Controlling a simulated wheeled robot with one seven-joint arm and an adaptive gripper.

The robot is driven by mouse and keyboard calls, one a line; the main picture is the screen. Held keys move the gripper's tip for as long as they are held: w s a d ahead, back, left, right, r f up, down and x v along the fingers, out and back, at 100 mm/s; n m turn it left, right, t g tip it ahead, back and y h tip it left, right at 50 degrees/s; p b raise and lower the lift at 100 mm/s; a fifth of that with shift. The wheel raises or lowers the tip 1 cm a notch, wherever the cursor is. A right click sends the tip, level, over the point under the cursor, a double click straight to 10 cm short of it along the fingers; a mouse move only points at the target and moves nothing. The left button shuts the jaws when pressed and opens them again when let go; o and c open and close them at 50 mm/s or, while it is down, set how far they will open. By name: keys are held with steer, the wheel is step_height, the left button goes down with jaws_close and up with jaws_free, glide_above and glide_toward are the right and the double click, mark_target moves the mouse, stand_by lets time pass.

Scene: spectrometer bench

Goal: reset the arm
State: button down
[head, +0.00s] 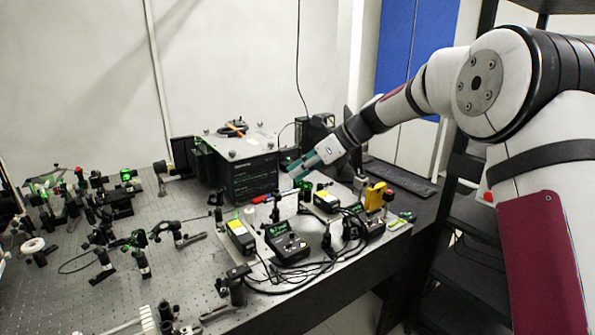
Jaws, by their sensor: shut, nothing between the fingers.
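My gripper (297,168) is at the end of my arm, which reaches in from the right side of the head view. Its teal fingers are shut and hold nothing. They are over the optical bench (180,285), just right of the black box with a grey top (250,178) in the picture. I cannot tell whether the fingertips touch anything behind or below them.
Several optical mounts (127,175) fill the bench's left part. Two yellow-topped modules (240,234), black control boxes (287,243) and loose cables lie below my gripper. A black shelf rack (470,230) stands right of the bench. A keyboard (400,177) lies behind my arm.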

steer(key=s+d+r+n+h, duration=0.2)
steer(key=s+d+r+n, duration=0.15)
steer(key=s, duration=0.35)
steer(key=s+d+r+n+t+h, duration=0.1)
steer(key=s+d+r+n, duration=0.15)
steer(key=s+n, duration=0.4)
steer(key=s+d+r+n+h, duration=0.2)
steer(key=s+d, duration=0.1)
steer(key=s, duration=0.5)
steer(key=s+d+f+n+t+h, duration=0.1)
steer(key=s+d+n, duration=0.4)
steer(key=s, duration=0.5)
steer(key=s+d+f+n+h, duration=0.3)
steer(key=s+d+n, duration=0.2)
steer(key=s, duration=0.5)
steer(key=shift+s+d+n+t, duration=0.2)
steer(key=shift+s+n+t, duration=0.05)
steer(key=shift+n+t, duration=0.15)
